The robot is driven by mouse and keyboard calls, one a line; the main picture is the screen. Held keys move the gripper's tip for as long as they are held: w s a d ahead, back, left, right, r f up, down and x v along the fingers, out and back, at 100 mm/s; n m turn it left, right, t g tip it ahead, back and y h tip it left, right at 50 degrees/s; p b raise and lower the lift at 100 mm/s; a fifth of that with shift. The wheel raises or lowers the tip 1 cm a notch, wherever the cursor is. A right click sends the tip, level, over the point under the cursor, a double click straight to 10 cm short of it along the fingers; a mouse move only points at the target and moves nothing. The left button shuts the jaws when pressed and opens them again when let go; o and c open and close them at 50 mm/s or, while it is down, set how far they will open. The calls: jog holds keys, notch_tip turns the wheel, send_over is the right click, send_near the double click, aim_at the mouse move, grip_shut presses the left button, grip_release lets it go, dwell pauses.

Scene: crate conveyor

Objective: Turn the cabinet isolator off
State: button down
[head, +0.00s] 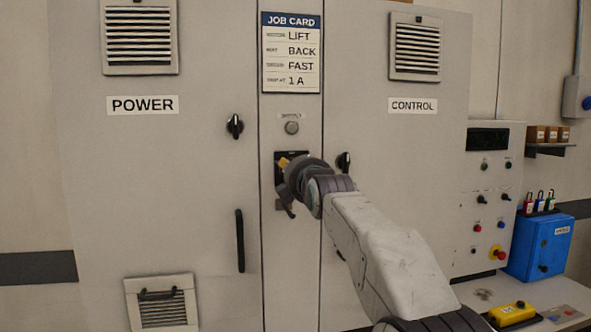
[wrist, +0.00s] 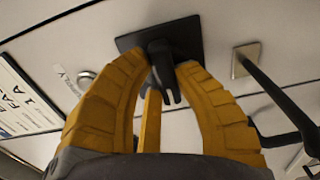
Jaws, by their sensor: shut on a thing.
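The cabinet isolator (head: 279,172) is a black square plate with a handle on the narrow middle panel of the grey cabinet (head: 190,200), below the job card (head: 291,52). My arm hides much of it in the head view. In the wrist view its plate (wrist: 190,28) and black handle (wrist: 163,60) are seen close up. My gripper (head: 287,165) is at the isolator. Its yellow fingers (wrist: 165,70) are shut on the handle, one tip on each side. The handle's exact angle is hard to tell.
A round button (head: 292,128) sits just above the isolator. Black door knobs (head: 235,126) and (head: 344,162) flank it, and a long black bar handle (head: 240,240) is at lower left. A control panel (head: 490,190) and a blue box (head: 540,245) stand at right.

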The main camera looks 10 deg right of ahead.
dwell(0.3)
jog(key=c, duration=0.9)
grip_release()
jog(key=shift+s, duration=0.1)
jog(key=shift+s, duration=5.9)
jog(key=s+f+m+g+p, duration=0.4)
jog(key=s+f, duration=0.4)
jog(key=s, duration=0.3)
jog(key=s+f+m+g+p, duration=0.3)
jog(key=s+f+m+g, duration=0.2)
jog(key=s+f+m, duration=0.3)
jog(key=s+f+m+g+p, duration=0.4)
jog(key=s+f, duration=0.5)
jog(key=s, duration=0.4)
jog(key=shift+s+f+m+g+p, duration=0.15)
jog(key=shift+m+g, duration=0.25)
jog(key=shift+m, duration=0.1)
jog(key=shift+s+f+m+g+p, duration=0.1)
jog(key=shift+s+m+g+p, duration=0.05)
jog(key=shift+m+g, duration=0.3)
